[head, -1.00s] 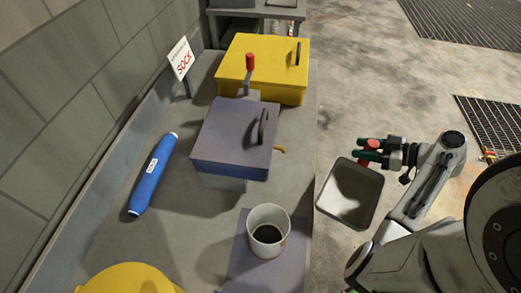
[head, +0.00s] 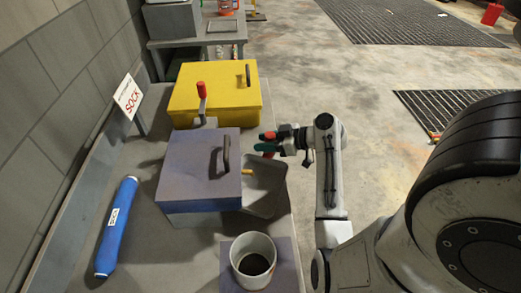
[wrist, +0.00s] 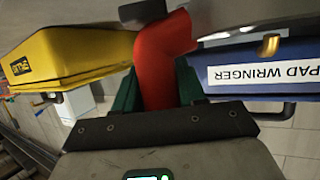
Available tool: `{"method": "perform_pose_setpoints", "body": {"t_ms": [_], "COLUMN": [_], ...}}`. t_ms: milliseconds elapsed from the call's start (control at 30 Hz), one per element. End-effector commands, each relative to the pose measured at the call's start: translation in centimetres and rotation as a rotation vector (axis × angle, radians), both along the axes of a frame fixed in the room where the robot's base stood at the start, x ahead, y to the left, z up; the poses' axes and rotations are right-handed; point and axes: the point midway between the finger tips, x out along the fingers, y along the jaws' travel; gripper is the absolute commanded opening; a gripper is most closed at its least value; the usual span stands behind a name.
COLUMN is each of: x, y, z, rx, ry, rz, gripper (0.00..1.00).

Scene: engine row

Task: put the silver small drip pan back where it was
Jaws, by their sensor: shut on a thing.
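The silver small drip pan (head: 268,198) is a shallow square grey tray, seen in the head view at the right edge of the bench, just right of the blue-grey lidded box. My gripper (head: 268,143) is at the pan's far side, shut on its red handle. The wrist view shows the red handle (wrist: 163,65) between the green fingers of my gripper (wrist: 160,90). The box hides part of the pan's left side. I cannot tell whether the pan touches the bench.
The box, labelled PAD WRINGER (wrist: 258,72), has a handled lid (head: 200,165). Behind it stand a yellow box (head: 215,95) and a red-knobbed lever (head: 201,90). A mug (head: 253,262), a blue sock roll (head: 117,228) and a SOCK sign (head: 129,97) are also on the bench (head: 165,265).

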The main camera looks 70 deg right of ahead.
Motion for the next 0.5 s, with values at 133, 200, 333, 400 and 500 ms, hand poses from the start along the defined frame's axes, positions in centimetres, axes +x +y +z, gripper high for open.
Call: {"method": "perform_pose_setpoints", "body": {"t_ms": [133,200,333,400,500], "x": [1.4,1.5,1.6,1.6,1.5], "y": [0.0,0.0,0.0,0.1,0.1], "z": [0.0,-0.2,-1.5,-2.5,-3.6], "rx": [0.000,0.001,0.002,0.002,0.001], "ry": [-0.001,-0.001,0.000,0.000,0.000], "rz": [0.000,-0.001,-0.001,0.000,0.001], "gripper": [0.00,0.00,0.00,0.00,0.00]}}
